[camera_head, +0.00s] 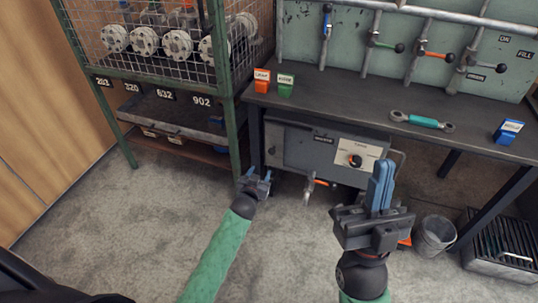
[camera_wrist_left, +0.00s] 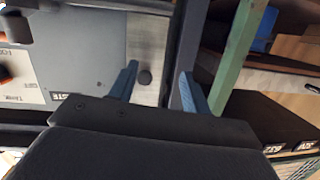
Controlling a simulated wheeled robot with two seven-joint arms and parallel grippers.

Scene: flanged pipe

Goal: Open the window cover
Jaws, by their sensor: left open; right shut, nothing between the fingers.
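A grey box front with a flat panel (camera_head: 303,148) sits under the workbench. I take this panel to be the window cover, but no cover label is clearly readable. My left gripper (camera_head: 258,174) is open, low before the left end of the box. My right gripper (camera_head: 380,185) is shut and empty, in front of the box's right side.
A lighter control plate (camera_head: 355,157) with an orange-black knob is on the box. An orange-handled valve (camera_head: 318,184) hangs below. The green rack (camera_head: 232,120) stands close left of my left gripper. A bucket (camera_head: 434,236) is at right.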

